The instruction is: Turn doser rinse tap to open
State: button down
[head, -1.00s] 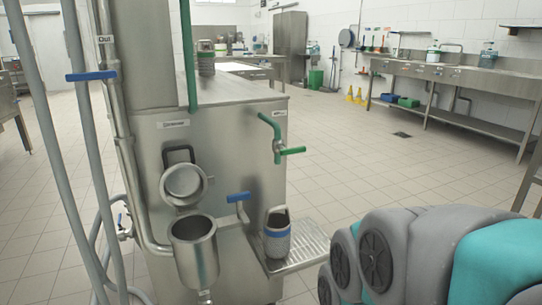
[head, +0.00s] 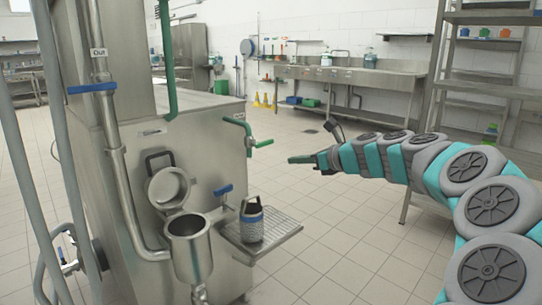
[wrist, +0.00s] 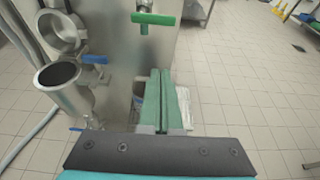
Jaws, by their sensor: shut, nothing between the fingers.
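A blue-handled tap (head: 223,190) sits lower, above the drip tray, and also shows in the wrist view (wrist: 95,60). Another blue handle (head: 92,88) crosses the pipe marked "Out". I cannot tell which is the doser rinse tap. My gripper (head: 291,159), with green fingers, is shut and empty, right of the machine and apart from every tap. Its fingers (wrist: 160,72) point forward, below the green handle.
A grey container with a blue band (head: 251,222) stands on the drip tray (head: 285,225). A round steel pot (head: 190,252) with its lid (head: 170,188) raised juts from the machine. Grey hoses run down the left. The tiled floor (head: 320,255) is clear right of the tray.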

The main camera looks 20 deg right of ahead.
aim_at(264, 143)
jog(key=x, duration=1)
jog(key=shift+r+p, duration=0.35)
jog(key=shift+r, duration=1.6)
